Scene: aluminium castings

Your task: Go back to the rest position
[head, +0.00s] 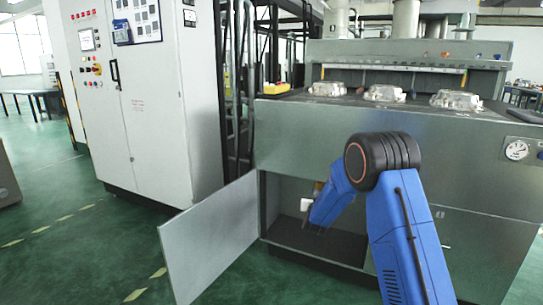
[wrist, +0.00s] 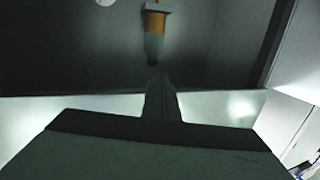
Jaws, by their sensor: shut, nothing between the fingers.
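My gripper (wrist: 160,80) shows in the wrist view with its fingers together and nothing between them. In the head view my blue arm bends down in front of the grey machine (head: 370,135), its end at the open lower compartment (head: 345,243). In the wrist view an orange and pale fitting with a dark tip (wrist: 156,24) lies beyond the fingertips, with a visible gap. A small white item (head: 306,204) shows beside the arm end in the head view. The fingers are hard to make out there.
The compartment's metal door (head: 210,240) stands swung open to the left. Aluminium castings (head: 385,94) sit on the machine top. A white control cabinet (head: 150,110) stands at left. A pressure gauge (head: 516,150) is at right. Green floor (head: 80,235) is clear at front left.

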